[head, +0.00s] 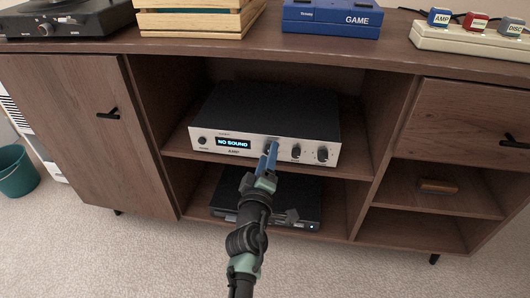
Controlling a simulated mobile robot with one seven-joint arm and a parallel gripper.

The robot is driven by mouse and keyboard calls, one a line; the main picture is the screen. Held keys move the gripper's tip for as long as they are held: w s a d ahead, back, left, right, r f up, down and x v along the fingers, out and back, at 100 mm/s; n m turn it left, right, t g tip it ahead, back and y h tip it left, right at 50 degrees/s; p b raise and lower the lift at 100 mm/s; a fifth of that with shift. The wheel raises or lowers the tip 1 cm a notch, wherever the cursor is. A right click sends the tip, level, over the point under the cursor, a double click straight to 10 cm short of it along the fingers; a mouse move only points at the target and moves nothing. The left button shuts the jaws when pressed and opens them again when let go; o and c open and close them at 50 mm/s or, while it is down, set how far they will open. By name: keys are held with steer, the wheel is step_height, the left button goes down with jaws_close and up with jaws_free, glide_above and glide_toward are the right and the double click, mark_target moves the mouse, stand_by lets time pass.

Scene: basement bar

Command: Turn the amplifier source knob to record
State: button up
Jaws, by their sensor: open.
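The amplifier (265,110) sits on the middle shelf of the wooden cabinet. It has a black top and a silver front, with a lit display (233,143) reading "NO SOUND". Two dark knobs show to the right of my gripper: one nearer the middle (296,152) and one at the right end (322,154). A small knob (202,140) is at the far left. My gripper (269,150) is open, with its blue fingers at the front panel, right of the display. The fingers partly hide whatever control is there. I cannot tell whether they touch it, and knob labels are too small to read.
A black device (295,205) lies on the shelf below, partly behind my arm. The cabinet top holds a turntable (65,18), a wooden crate (195,22), a blue GAME box (332,17) and a power strip (470,40) with labelled plugs. Shelf walls flank the amplifier.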

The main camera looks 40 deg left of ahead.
steer(key=p+v, duration=0.2)
steer(key=v, duration=1.1)
steer(key=shift+p, duration=0.35)
steer(key=shift+a, duration=0.1)
